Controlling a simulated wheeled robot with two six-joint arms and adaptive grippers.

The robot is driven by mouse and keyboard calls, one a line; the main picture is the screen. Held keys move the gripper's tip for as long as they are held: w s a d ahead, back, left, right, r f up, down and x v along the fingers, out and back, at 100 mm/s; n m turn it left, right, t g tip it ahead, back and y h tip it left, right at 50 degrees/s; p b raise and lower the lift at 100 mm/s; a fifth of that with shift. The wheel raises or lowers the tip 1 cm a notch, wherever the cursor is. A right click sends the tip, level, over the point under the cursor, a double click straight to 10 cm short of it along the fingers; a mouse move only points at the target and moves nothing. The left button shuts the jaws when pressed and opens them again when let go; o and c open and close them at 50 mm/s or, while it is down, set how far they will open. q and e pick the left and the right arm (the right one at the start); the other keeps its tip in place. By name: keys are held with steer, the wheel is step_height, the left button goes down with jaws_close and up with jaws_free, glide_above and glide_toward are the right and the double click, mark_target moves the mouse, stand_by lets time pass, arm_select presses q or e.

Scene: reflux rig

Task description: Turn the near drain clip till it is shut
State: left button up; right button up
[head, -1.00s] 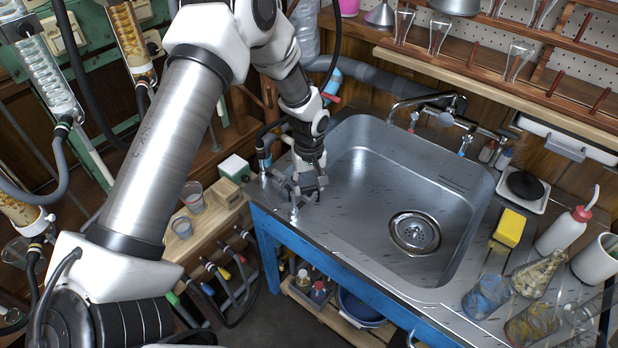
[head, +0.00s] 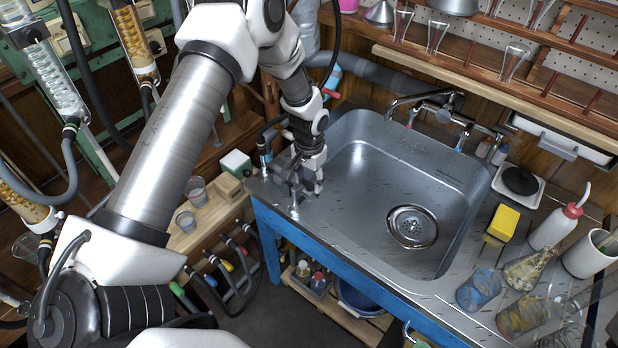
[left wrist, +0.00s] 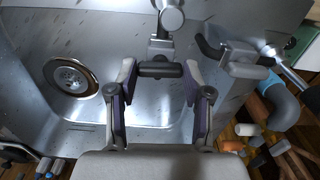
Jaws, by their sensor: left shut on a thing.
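My left gripper (head: 302,192) is low over the left rim of the steel sink (head: 345,160). In the left wrist view its two purple-lined fingers (left wrist: 160,84) close on the ends of a short dark bar, the handle of the near drain clip (left wrist: 160,70). A pale round knob stands just beyond the bar. The clip's foot shows at the sink's front left corner (head: 294,213); the gripper hides most of the rest in the head view. A second, similar fitting with a black handle (left wrist: 240,62) sits to the right in the left wrist view. My right gripper is not in view.
The sink basin is empty, with a round drain (head: 412,227). A tap (head: 425,100) stands behind it. Glass flasks (head: 480,290), a yellow sponge (head: 503,222) and a wash bottle (head: 560,222) crowd the right counter. Beakers (head: 196,190) stand on a low shelf left of the blue frame.

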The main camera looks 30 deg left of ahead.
mark_target(309, 183)
arm_select(q)
steer(key=shift+s+f+m, duration=0.15)
steer(key=shift+m, duration=0.45)
steer(key=o, duration=0.9)
step_height(309, 183, up, 12)
stand_by(0.3)
